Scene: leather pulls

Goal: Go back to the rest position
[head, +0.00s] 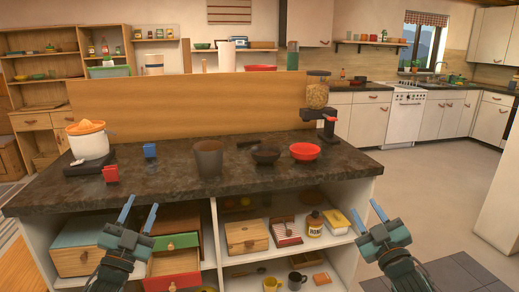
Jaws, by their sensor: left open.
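My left gripper (140,213) is in front of the island's left half, its two blue fingers apart with nothing between them. It is just in front of the open shelf and below the counter's front edge in the picture. My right gripper (366,212) is in front of the right end of the island, its fingers also apart and empty. Both grippers point forward, away from me, and touch nothing that I can see. The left gripper partly covers the drawer boxes behind it.
The dark countertop (230,184) bears a juicer (90,143), red block (111,174), blue block (150,150), grey bin (209,160), black bowl (265,155), red bowl (304,152) and dispenser (317,92). A red-fronted drawer (172,268) sticks out below. Floor at right is clear.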

